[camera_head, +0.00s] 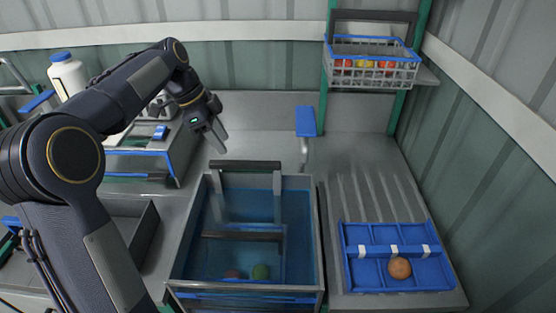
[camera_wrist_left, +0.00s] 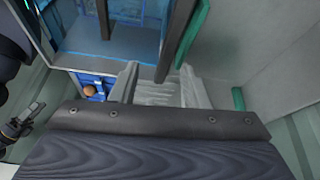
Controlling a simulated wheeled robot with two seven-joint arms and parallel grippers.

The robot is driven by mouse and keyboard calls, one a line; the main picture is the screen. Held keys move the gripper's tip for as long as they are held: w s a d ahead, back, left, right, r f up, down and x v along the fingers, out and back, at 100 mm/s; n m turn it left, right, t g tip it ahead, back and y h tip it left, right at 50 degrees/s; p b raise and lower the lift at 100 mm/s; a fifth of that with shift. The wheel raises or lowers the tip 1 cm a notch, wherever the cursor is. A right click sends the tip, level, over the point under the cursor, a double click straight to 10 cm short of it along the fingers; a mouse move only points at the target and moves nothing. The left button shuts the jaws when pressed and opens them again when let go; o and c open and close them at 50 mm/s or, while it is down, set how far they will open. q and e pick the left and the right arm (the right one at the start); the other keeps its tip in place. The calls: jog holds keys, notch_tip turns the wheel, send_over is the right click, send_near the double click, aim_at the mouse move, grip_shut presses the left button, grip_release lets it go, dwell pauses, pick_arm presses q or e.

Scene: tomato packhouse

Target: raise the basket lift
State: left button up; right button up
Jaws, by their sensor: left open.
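The basket lift stands in the water tank (camera_head: 320,230). Its dark top bar handle (camera_head: 246,165) is above the water at the tank's far end, and its lower part sits under water, with a reddish and a green fruit inside. My left gripper (camera_head: 216,138) is open and empty, up and to the left of the handle in the head view, apart from it. In the left wrist view, the two pale fingers (camera_wrist_left: 158,84) are spread, with a dark bar beyond them. What looks like my right gripper (camera_wrist_left: 22,125) shows at the left edge of the left wrist view; its jaws are unclear.
A wire basket of tomatoes (camera_head: 372,72) sits on a high shelf between green posts. A blue divided tray (camera_head: 347,262) with an orange tomato (camera_head: 399,268) lies right of the tank. A blue-topped tap (camera_head: 305,122) stands behind the tank. A white bottle (camera_head: 68,75) is far left.

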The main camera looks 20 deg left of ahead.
aim_at(244, 162)
pick_arm(q)
jog(key=shift+w+d+f+m, duration=0.25)
jog(key=shift+w+m, duration=0.05)
jog(key=shift+w, duration=0.25)
jog(key=shift+w+d+f+m, duration=0.2)
jog(key=shift+w+d+m, duration=0.1)
jog(key=shift+w, duration=0.25)
jog(key=x, duration=0.7)
jog(key=shift+d+f, duration=0.1)
jog(key=shift+f, duration=0.2)
jog(key=shift+c, duration=0.3)
grip_shut()
